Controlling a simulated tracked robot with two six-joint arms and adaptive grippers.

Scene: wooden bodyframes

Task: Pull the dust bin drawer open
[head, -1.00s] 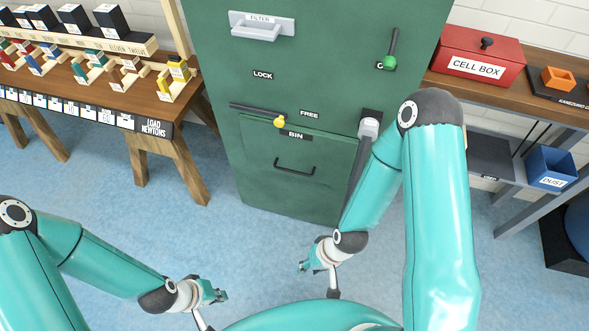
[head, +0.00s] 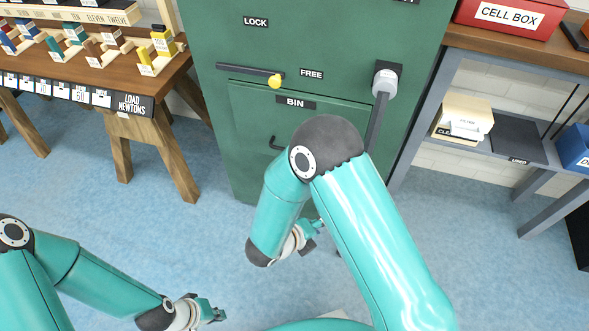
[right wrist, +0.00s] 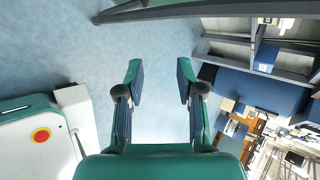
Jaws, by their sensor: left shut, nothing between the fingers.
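The green cabinet's bin drawer (head: 250,130) sits low in its front, under a BIN label (head: 295,102). The drawer front looks flush with the cabinet. Its dark handle (head: 275,143) shows only at its left end; my right arm hides the rest. My right gripper (head: 314,233) is low in front of the cabinet, below the handle and apart from it. In the right wrist view its fingers (right wrist: 159,80) are spread with only blue floor between them. My left gripper (head: 212,313) is shut and empty over the floor at lower left.
A dark bar with a yellow knob (head: 275,81) lies nearly level above the drawer, beside a FREE label (head: 311,73). A grey lever (head: 376,122) hangs at the cabinet's right. A wooden bench (head: 120,80) stands left, a shelf unit (head: 480,150) right. Blue floor lies clear in front.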

